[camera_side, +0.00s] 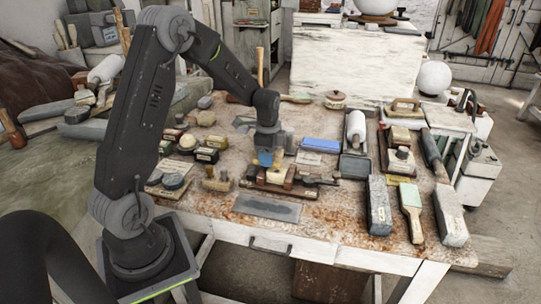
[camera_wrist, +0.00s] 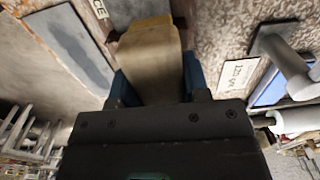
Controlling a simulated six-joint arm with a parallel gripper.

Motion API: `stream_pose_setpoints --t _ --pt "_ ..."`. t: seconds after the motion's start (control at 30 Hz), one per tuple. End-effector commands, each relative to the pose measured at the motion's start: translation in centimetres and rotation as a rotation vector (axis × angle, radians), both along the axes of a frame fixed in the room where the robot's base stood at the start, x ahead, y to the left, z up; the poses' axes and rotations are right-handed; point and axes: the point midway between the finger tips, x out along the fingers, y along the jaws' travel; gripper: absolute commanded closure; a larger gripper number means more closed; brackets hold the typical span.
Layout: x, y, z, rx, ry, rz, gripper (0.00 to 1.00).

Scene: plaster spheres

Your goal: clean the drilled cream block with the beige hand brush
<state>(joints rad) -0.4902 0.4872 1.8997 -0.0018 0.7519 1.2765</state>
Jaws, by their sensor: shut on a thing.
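My gripper (camera_side: 265,158) is low over the middle of the worktable, with its blue fingertips pointing down. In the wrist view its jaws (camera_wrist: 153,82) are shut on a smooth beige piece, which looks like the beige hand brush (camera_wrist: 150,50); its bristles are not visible. In the side view a small cream piece (camera_side: 276,176) shows right under the fingertips, among brown wooden pieces. I cannot tell whether it is part of the brush or the drilled cream block. No drilled holes can be made out, and the gripper and brush hide much of this spot.
A flat grey plate (camera_side: 268,209) lies in front of the gripper. A blue box (camera_side: 320,145) and a white roller (camera_side: 356,128) stand to the right. Long grey stone bars (camera_side: 379,205) and a green-and-wood brush (camera_side: 411,209) lie at the right front. Several small tools crowd the left.

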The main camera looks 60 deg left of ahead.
Motion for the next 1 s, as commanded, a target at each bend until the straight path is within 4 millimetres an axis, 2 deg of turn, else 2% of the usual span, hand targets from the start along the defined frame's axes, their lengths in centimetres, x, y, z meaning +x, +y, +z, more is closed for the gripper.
stream_pose_setpoints --t 1.0 --pt "3.1 -3.2 0.0 -0.001 0.001 0.0 0.77"
